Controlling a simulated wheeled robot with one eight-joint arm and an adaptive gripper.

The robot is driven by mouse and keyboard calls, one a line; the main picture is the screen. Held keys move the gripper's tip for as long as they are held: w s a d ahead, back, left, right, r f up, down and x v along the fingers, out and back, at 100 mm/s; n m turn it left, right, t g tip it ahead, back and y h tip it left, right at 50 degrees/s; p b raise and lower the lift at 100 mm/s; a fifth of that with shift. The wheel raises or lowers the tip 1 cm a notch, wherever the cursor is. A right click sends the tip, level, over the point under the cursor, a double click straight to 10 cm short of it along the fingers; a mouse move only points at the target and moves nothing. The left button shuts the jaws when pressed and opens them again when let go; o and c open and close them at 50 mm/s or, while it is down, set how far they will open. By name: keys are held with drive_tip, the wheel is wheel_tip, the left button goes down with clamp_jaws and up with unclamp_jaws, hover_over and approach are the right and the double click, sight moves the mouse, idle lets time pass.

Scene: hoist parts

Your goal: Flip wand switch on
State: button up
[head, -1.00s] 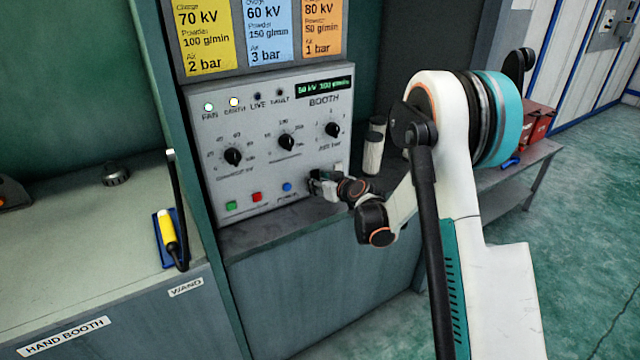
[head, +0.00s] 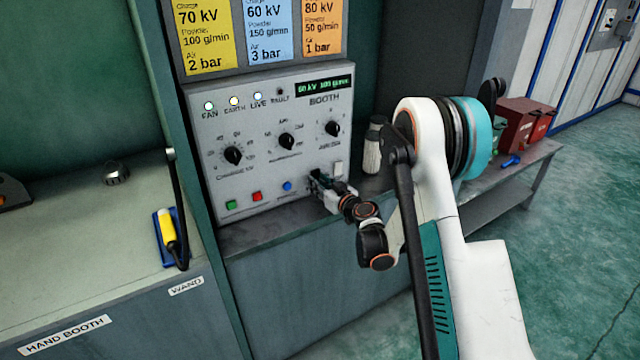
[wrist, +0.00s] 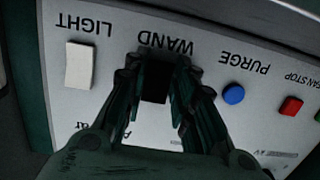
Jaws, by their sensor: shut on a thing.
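The grey booth panel (head: 205,150) stands upright in the head view. The wand switch (wrist: 155,84) is dark and sits under the WAND label, which reads upside down in the wrist view. My gripper (wrist: 158,66) has its two fingers on either side of this switch and is shut on it. In the head view my gripper (head: 318,181) is at the panel's lower right and hides the switch. The FAN, EARTH and LIVE lamps (head: 257,96) are lit; the FAULT lamp (head: 280,92) is dark.
The white LIGHT switch (wrist: 79,65) and blue PURGE button (wrist: 233,94) flank the wand switch. Red and green buttons (head: 231,205) are farther along. A yellow-handled wand (head: 167,228) rests on the left counter. A ribbed jar (head: 372,155) stands right of the panel.

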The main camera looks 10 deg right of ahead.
drive_tip(key=o, duration=1.1)
drive_tip(key=shift+c, duration=0.2)
drive_tip(key=shift+s, duration=0.1)
drive_tip(key=v, duration=0.7)
drive_tip(key=shift+s+d, duration=0.1)
drive_tip(key=shift+s, duration=0.05)
